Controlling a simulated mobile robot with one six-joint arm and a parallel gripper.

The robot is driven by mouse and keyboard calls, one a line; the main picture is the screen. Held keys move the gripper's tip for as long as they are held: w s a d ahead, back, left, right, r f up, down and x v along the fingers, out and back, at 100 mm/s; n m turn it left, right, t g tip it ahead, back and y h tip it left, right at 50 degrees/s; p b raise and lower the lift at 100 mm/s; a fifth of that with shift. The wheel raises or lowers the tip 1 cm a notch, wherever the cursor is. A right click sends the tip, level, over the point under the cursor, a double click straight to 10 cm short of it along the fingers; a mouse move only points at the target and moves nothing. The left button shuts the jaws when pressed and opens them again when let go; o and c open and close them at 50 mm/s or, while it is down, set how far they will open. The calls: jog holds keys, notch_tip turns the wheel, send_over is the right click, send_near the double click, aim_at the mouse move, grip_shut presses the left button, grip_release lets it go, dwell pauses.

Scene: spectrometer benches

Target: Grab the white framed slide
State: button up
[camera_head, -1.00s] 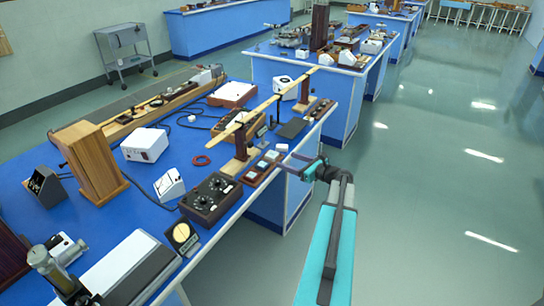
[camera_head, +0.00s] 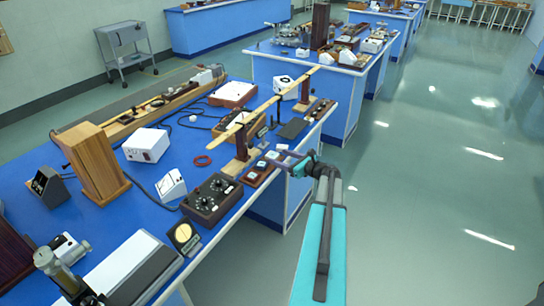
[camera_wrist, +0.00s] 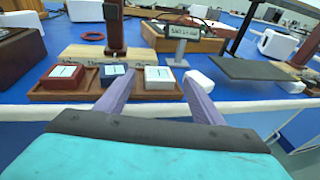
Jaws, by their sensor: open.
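The white framed slide (camera_wrist: 160,77) lies at the right end of a shallow brown wooden tray (camera_wrist: 78,96) in the wrist view, with a blue framed slide (camera_wrist: 113,74) and a red framed slide (camera_wrist: 62,77) to its left. My gripper (camera_wrist: 157,78) is open and empty. Its two fingers reach forward on either side of the white framed slide, the left one over the gap beside the blue slide. I cannot tell whether they touch it. In the head view my gripper (camera_head: 279,158) is at the tray's far end and partly hides the slides.
A white block (camera_wrist: 198,82) lies just right of the tray, close to my right finger. Behind stand a wooden base with a dark post (camera_wrist: 115,28) and a small label stand (camera_wrist: 181,38). A control box with dials (camera_head: 211,197) sits nearer in the head view. Open floor lies right.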

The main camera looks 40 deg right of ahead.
aim_at(274, 156)
jog(key=shift+w+a, duration=0.15)
jog(key=shift+w, duration=0.75)
jog(key=shift+w+a+f, duration=0.15)
jog(key=shift+w+f, duration=0.2)
jog(key=shift+w, duration=0.25)
jog(key=shift+s, duration=0.15)
jog(key=shift+r, duration=0.1)
jog(key=shift+s, duration=0.1)
jog(key=c, duration=1.2)
jog(key=shift+r, duration=0.25)
